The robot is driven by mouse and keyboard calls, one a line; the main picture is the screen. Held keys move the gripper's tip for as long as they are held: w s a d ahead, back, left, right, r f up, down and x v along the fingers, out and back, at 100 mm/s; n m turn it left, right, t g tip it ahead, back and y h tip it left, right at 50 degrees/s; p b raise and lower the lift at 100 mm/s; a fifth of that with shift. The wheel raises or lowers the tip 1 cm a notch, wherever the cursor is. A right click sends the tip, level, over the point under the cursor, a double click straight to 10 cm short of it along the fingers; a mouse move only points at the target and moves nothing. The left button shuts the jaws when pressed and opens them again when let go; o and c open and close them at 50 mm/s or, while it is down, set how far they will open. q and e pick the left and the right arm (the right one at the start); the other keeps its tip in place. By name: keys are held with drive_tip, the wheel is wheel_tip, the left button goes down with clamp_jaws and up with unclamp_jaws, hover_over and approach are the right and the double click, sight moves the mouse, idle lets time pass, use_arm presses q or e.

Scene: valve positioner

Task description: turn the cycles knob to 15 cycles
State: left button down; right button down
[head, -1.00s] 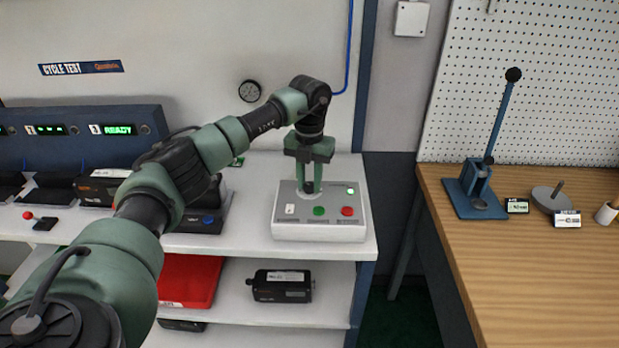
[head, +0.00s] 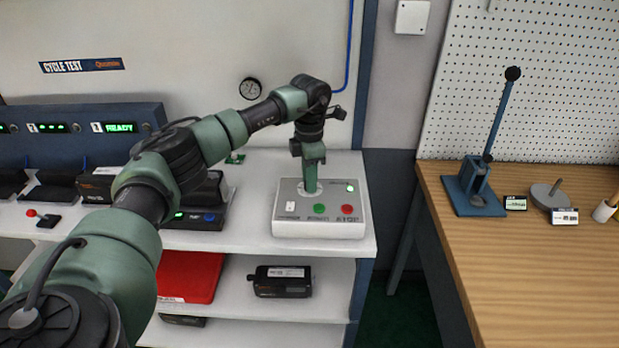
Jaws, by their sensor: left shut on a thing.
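A grey control box (head: 333,226) stands on the white bench, with a white switch, a green button (head: 320,208), a red button (head: 347,209) and a small lit green lamp on its top. My left gripper (head: 311,180) points down at the back left of the box top and is shut on the cycles knob, which it mostly hides. A pale round dial (head: 309,193) shows around the fingertips. The knob's pointer and the dial marks cannot be read. My right gripper is not in view.
A blue panel with green displays (head: 85,130) stands at the back left of the bench. A red tray (head: 190,277) and a black device (head: 283,281) sit on the shelf below. A wooden table (head: 540,265) with a blue lever press (head: 475,188) is at the right.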

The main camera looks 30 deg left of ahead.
use_arm(q)
drive_tip(key=m, duration=0.3)
drive_tip(key=shift+w+r+m, duration=0.1)
drive_tip(key=shift+m, duration=2.1)
drive_tip(key=c, duration=1.1)
unclamp_jaws()
wheel_tip(320, 180, up, 8)
drive_tip(key=shift+f+b, duration=0.1)
drive_tip(key=shift+b, duration=0.55)
